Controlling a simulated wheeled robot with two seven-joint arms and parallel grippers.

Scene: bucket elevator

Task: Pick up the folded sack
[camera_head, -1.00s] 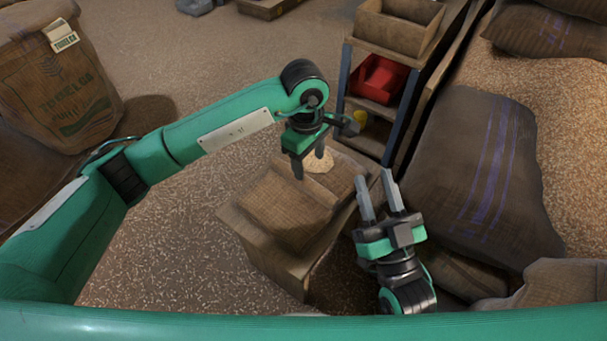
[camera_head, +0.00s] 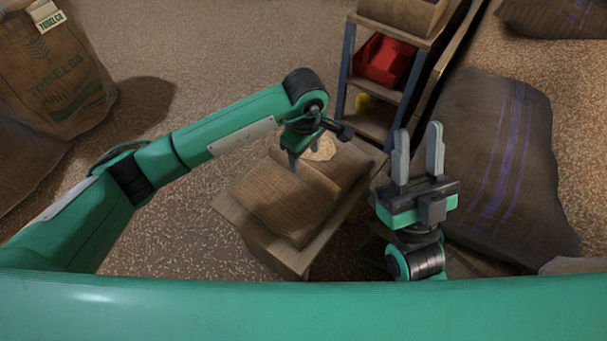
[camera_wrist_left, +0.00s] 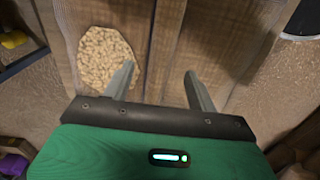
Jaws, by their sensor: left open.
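The folded sack (camera_head: 287,202), brown and coarsely woven, lies on a wooden crate or stand (camera_head: 268,248) in the middle of the head view. My left gripper (camera_head: 296,160) is over the far side of the sack, beside a small pale grain heap (camera_head: 322,149). In the left wrist view its two fingers (camera_wrist_left: 160,85) are apart with nothing between them, over brown planks, with the grain heap (camera_wrist_left: 104,57) next to one finger. I cannot make out the sack there. My right gripper (camera_head: 418,155) is open and empty, right of the stand, fingers pointing away.
A large striped sack (camera_head: 500,165) lies at right on grain. A full printed sack (camera_head: 55,75) stands at far left. Floor left of the stand is open.

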